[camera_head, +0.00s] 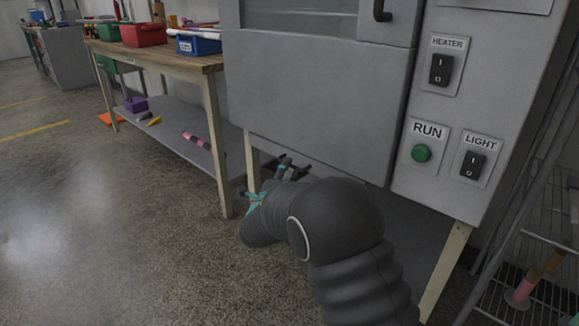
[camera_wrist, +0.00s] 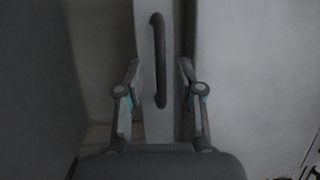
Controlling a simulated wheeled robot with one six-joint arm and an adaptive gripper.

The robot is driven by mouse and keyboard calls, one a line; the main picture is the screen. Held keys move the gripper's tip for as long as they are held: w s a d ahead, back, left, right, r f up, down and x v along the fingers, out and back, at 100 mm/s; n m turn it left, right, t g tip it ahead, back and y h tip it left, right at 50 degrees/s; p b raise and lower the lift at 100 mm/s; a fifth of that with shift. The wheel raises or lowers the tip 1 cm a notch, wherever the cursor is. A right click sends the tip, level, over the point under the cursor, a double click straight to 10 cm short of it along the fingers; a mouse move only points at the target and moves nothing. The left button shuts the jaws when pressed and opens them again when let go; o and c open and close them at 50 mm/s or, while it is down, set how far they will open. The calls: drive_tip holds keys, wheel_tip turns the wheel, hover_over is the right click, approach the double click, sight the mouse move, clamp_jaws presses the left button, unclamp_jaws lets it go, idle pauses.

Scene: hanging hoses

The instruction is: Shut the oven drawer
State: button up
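The grey oven (camera_head: 315,90) fills the upper middle of the head view. I cannot make out the drawer for certain there or tell how far out it is. In the wrist view a dark bar handle (camera_wrist: 159,60) stands on a narrow pale grey front (camera_wrist: 153,123), which I take for the drawer's. My gripper (camera_wrist: 158,72) is open, one finger on each side of the handle in the picture. I see no contact with the handle, and the depth between them is unclear. In the head view my gripper (camera_head: 288,168) is low at the oven's bottom edge, partly hidden by my arm.
A wooden workbench (camera_head: 165,60) with a red bin (camera_head: 143,34) and a blue bin (camera_head: 198,44) stands at left, its leg close to my gripper. A wire rack (camera_head: 540,265) is at right. The floor (camera_head: 100,230) at left is free.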

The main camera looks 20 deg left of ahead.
drive_tip(key=shift+w+r, duration=0.25)
drive_tip(key=shift+w, duration=1.05)
drive_tip(key=shift+c, duration=0.2)
clamp_jaws()
